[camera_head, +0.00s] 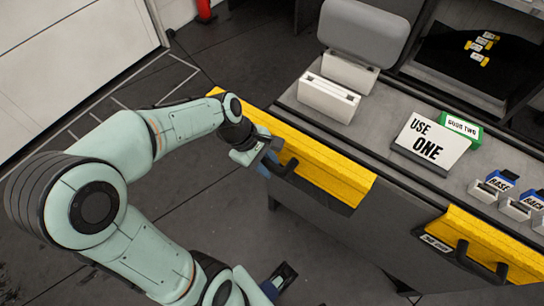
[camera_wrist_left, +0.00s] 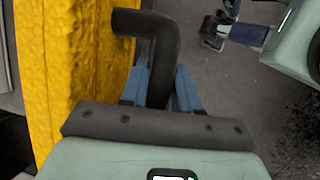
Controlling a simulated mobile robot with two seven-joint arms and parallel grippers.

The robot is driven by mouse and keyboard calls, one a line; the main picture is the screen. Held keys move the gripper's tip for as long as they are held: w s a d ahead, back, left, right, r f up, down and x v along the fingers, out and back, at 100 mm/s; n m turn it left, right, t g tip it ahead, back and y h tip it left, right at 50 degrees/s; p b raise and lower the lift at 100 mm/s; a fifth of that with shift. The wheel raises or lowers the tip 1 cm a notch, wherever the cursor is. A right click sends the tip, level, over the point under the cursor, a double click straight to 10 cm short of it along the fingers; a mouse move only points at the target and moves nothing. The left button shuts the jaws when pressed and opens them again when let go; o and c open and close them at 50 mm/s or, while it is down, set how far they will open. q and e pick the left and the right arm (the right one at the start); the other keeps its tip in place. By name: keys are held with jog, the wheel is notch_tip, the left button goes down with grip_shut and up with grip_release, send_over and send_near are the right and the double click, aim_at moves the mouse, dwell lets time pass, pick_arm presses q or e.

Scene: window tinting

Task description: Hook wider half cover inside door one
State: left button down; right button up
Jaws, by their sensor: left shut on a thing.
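A long yellow cover (camera_head: 325,170) with a dark handle lies along the front edge of the grey bench. My left gripper (camera_head: 268,160) is shut on its dark handle (camera_wrist_left: 160,45), with blue fingers either side of the bar in the left wrist view. The cover's yellow face (camera_wrist_left: 70,60) fills the left of that view. A second yellow cover (camera_head: 490,240) with a dark handle sits further right, partly cut off. I cannot tell which panel is door one. My right gripper (camera_head: 284,278) is low in the head view, partly cut off, its jaws unclear.
Small labelled holders (camera_head: 500,182) stand at right. A dark panel (camera_head: 470,75) with labels rises behind.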

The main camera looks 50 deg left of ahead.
pick_arm(q)
jog(key=s+d, duration=0.1)
jog(key=s, duration=0.5)
jog(key=shift+s+d+p, duration=0.35)
jog(key=shift+s+p, duration=0.05)
